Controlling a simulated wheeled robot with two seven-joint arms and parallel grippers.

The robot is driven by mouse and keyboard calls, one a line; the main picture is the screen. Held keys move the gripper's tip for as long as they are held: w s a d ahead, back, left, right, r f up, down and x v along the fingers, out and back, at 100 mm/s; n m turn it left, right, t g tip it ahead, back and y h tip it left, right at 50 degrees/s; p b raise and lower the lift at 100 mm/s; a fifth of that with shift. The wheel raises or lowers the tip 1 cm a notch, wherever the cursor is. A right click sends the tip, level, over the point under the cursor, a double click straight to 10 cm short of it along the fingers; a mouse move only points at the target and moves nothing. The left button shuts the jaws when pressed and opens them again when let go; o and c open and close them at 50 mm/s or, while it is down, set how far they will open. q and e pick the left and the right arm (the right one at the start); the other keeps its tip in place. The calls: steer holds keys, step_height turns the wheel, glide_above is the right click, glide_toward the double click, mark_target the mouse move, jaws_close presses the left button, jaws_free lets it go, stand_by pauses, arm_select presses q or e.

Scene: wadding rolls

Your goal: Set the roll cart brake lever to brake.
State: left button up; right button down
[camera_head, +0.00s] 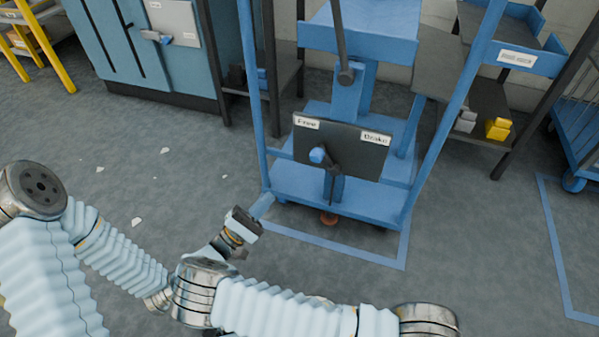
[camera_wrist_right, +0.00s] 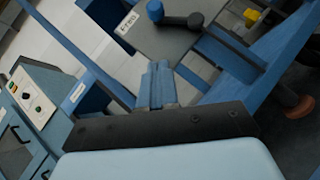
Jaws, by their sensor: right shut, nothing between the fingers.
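The roll cart (camera_head: 340,205) is a blue frame with a dark plate (camera_head: 355,138) on its lower front, labelled "Free" at left and "Brake" at right. The brake lever's blue knob (camera_head: 317,155) sits left of its dark pivot, towards the "Free" side. In the right wrist view the knob (camera_wrist_right: 155,10) and dark lever (camera_wrist_right: 178,21) show beyond the fingertips. My right gripper (camera_head: 262,205) is shut and empty, in front of the cart's lower left corner and apart from the lever. Its blue fingers (camera_wrist_right: 160,82) are together. My left gripper is not in view.
A blue cabinet (camera_head: 165,65) stands at the back left. A dark shelf (camera_head: 475,125) with yellow and grey items is at right, with another blue cart (camera_head: 578,150) beyond. The cart's left post rises near my right gripper. Floor at left is open, with scattered pale scraps.

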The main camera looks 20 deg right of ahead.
steer(key=s+r+p+x, duration=0.1)
steer(key=p+x, duration=0.3)
steer(key=x, duration=0.8)
steer(key=shift+s+d+r, duration=0.3)
steer(key=shift+s+r, duration=0.2)
steer(key=shift+s, duration=0.1)
